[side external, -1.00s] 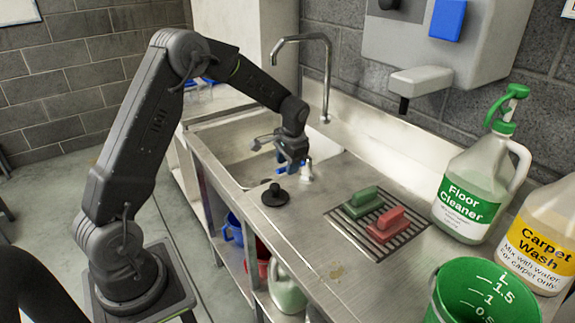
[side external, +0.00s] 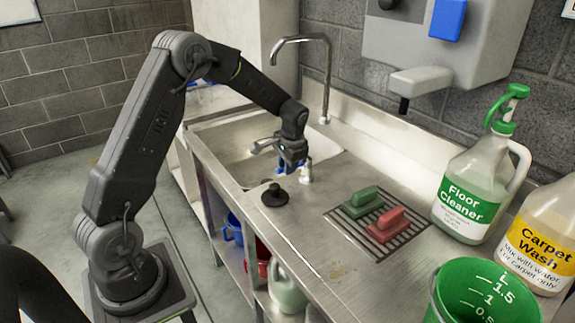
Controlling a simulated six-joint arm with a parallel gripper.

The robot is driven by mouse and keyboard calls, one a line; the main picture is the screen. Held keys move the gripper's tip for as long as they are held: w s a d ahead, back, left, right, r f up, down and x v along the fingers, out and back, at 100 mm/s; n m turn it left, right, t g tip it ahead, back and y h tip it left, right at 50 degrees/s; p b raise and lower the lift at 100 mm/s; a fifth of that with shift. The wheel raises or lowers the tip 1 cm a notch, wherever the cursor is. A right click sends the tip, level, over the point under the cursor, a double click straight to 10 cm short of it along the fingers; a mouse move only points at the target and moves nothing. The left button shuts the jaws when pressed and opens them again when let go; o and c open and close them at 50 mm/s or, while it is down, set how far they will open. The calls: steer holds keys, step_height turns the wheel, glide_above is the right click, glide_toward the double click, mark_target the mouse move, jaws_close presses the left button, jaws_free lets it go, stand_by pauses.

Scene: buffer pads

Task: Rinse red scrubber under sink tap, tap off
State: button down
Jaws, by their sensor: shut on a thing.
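The red scrubber (side external: 388,224) lies on the slatted drain grate, beside the green scrubber (side external: 362,202). The tall curved tap spout (side external: 327,75) stands at the back of the sink (side external: 230,140); I see no water coming from it. A small chrome tap handle (side external: 306,174) stands on the near rim of the sink. My gripper (side external: 293,168) points down at this handle and is shut on it; the fingers hide much of the contact. The scrubbers are apart from my gripper, to its right.
A black plug (side external: 275,195) sits on the steel counter in front of the handle. A floor cleaner bottle (side external: 468,195), a carpet wash bottle (side external: 535,240) and a green bucket (side external: 483,295) stand at the right. A wall dispenser (side external: 420,80) overhangs the back.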

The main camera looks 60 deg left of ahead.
steer(key=shift+d, duration=0.15)
steer(key=n, duration=0.1)
steer(key=d+n, duration=0.2)
steer(key=shift+w+g, duration=0.25)
steer(key=shift+g, duration=0.05)
steer(key=n, duration=0.1)
steer(key=d+n, duration=0.1)
steer(key=n, duration=0.1)
steer(key=shift+w+d+g, duration=0.25)
steer(key=shift+w+g, duration=0.05)
steer(key=shift+w, duration=0.1)
steer(key=n, duration=0.1)
steer(key=w+d+n, duration=0.1)
steer(key=shift+d+n+h, duration=0.1)
steer(key=shift+n+h, duration=0.2)
steer(key=shift+w+d+n+g, duration=0.15)
steer(key=shift+w+d+n, duration=0.2)
steer(key=shift+n, duration=0.45)
steer(key=shift+w+d+n+g, duration=0.2)
steer(key=shift+w+n, duration=0.25)
steer(key=shift+n, duration=0.35)
steer(key=c, duration=1.1)
jaws_free()
